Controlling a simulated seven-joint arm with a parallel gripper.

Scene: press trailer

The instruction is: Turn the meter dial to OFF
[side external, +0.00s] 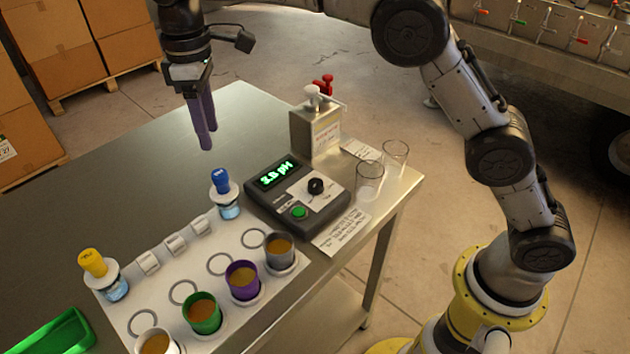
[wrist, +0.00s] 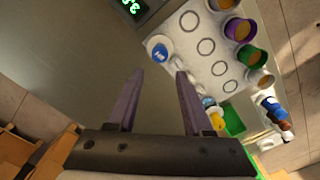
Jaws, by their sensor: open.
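The meter (side external: 298,197) is a dark grey box on the metal table with a lit green display reading about 2.8 pH. Its black dial (side external: 316,186) sits on a white plate right of the display, above a green button (side external: 299,212). I cannot read which mark the dial points to. My gripper (side external: 205,130) is open and empty, above the table, left of and behind the meter. In the wrist view my gripper's purple fingers (wrist: 158,88) point toward the table. There only the meter's display corner (wrist: 132,6) shows at the top edge; the dial is out of view.
A metal dispenser (side external: 315,130) with levers stands behind the meter. Two clear glasses (side external: 369,180) stand at its right. The table's back left is clear.

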